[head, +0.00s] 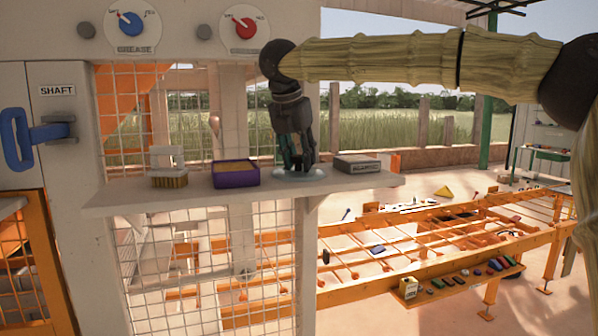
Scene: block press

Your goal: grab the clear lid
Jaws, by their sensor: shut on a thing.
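The clear lid (290,174) is a round, see-through, pale bluish disc on the white shelf (130,200). My gripper (297,168) points down over it, with its dark fingers together at the middle of the lid. It is shut on the lid, which looks level and at or very near the shelf surface; I cannot tell whether it touches. The fingertips and whatever part they grip are hard to make out.
On the shelf, a purple box (236,180) with tan contents stands left of the lid, and a brush (168,175) farther left. A grey labelled block (357,164) sits close on the right. A wire mesh panel (180,120) stands behind. A blue handle (18,140) is at far left.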

